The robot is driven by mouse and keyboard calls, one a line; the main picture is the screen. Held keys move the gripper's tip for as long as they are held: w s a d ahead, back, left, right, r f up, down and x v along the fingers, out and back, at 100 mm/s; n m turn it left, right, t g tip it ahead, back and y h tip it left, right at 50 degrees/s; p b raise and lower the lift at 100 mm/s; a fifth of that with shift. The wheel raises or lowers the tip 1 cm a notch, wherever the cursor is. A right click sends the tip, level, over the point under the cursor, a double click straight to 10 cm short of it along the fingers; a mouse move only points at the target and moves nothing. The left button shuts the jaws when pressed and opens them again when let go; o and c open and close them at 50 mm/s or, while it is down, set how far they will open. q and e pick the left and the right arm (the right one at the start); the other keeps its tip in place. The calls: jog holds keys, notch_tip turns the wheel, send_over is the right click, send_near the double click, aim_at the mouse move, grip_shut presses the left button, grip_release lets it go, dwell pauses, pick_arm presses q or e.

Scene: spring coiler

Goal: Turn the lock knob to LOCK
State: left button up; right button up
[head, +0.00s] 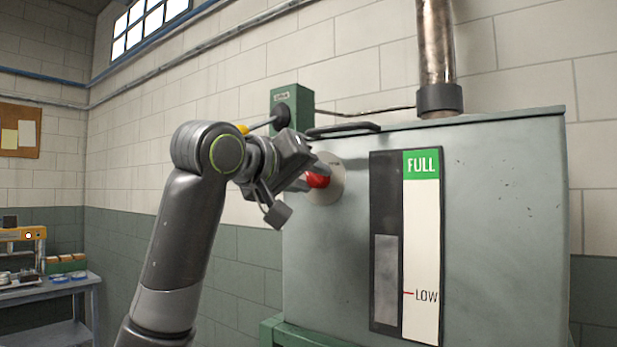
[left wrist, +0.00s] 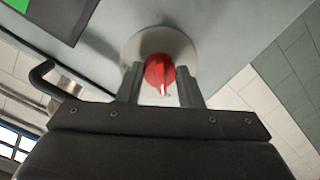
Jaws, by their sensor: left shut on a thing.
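The lock knob (head: 318,180) is red and sits on a round pale plate (head: 332,187) on the front of a grey-green tank. My left gripper (head: 312,176) is at the knob with its fingers on either side, shut on it. In the left wrist view the red knob (left wrist: 160,75) shows between the two fingers (left wrist: 160,88), with a white pointer mark near its lower edge. The round plate (left wrist: 140,45) shows behind it. Any lettering on the plate is too small or hidden to read. My right gripper is not in view.
The tank (head: 505,220) has a level gauge (head: 421,250) marked FULL and LOW right of the knob. A black handle (head: 343,129) is on top. A green box (head: 290,105) with a lever is on the wall behind. A bench (head: 50,290) stands far left.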

pick_arm(q)
jog(key=o, duration=1)
jog(key=shift+c, duration=0.2)
jog(key=shift+s+a, duration=0.1)
jog(key=shift+s+a, duration=0.15)
jog(key=shift+s, duration=0.05)
jog(key=b+v, duration=0.5)
jog(key=v, duration=1.1)
jog(key=shift+s+a, duration=0.2)
jog(key=shift+s, duration=0.1)
